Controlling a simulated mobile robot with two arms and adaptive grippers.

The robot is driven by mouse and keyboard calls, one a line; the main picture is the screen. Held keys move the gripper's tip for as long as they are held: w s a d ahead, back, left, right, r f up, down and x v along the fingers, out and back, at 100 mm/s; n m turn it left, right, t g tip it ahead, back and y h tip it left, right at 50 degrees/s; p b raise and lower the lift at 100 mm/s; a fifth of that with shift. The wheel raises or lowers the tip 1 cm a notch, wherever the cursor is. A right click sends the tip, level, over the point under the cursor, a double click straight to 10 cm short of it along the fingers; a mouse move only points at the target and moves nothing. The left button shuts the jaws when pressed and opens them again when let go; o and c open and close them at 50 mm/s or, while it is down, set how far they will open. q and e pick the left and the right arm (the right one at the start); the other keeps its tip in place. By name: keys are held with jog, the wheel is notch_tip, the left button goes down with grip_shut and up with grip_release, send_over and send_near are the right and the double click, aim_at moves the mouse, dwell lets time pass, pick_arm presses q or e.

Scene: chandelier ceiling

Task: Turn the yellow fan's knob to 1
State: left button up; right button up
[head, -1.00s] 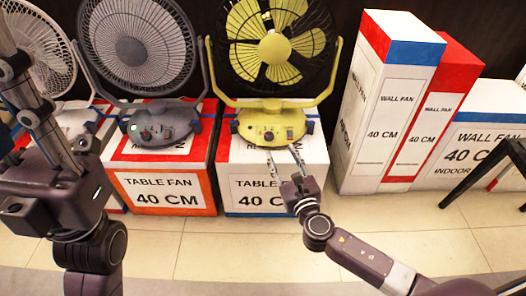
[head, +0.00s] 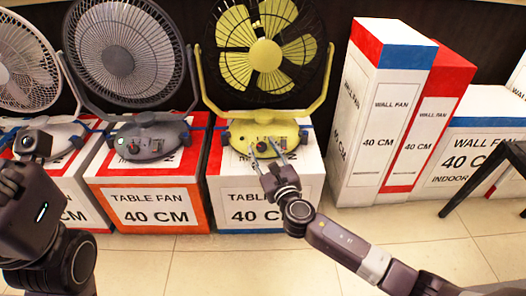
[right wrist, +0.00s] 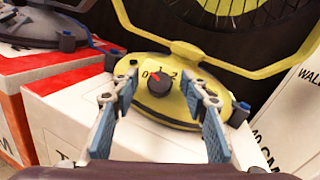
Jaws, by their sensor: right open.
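The yellow fan (head: 265,45) stands on a white and red box, with its yellow base (head: 240,140) facing me. In the right wrist view its dark round knob (right wrist: 159,83) sits on the base (right wrist: 182,112) under the printed 0, 1 and 2. The knob's red mark points up and left, seemingly between 0 and 1. My right gripper (head: 268,148) is open in front of the base. In the right wrist view its two fingers (right wrist: 163,85) are spread to either side of the knob, with nothing held. Only my left arm shows at the left; its fingers are out of view.
A grey fan (head: 125,60) on an orange table fan box (head: 150,190) stands just left, with a white fan (head: 22,70) beyond it. Tall wall fan boxes (head: 385,115) stand to the right. A black leg (head: 475,180) is at the right. The tiled floor in front is clear.

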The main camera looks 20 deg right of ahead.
grip_shut()
dwell(0.3)
jog(key=shift+a+m+h, duration=0.1)
jog(key=shift+m+h, duration=0.3)
jog(key=shift+m, duration=0.1)
jog(key=shift+a+m+h, duration=0.1)
jog(key=shift+m+h, duration=0.7)
jog(key=m+h, duration=0.2)
jog(key=m, duration=0.1)
jog(key=shift+a+h, duration=0.15)
jog(key=shift+h, duration=0.25)
jog(key=shift+m+g+h, duration=0.7)
jog(key=shift+m+h, duration=0.5)
jog(key=shift+m, duration=0.5)
jog(key=shift+m+g+h, duration=0.7)
jog(key=shift+m+h, duration=0.5)
jog(key=shift+m, duration=0.5)
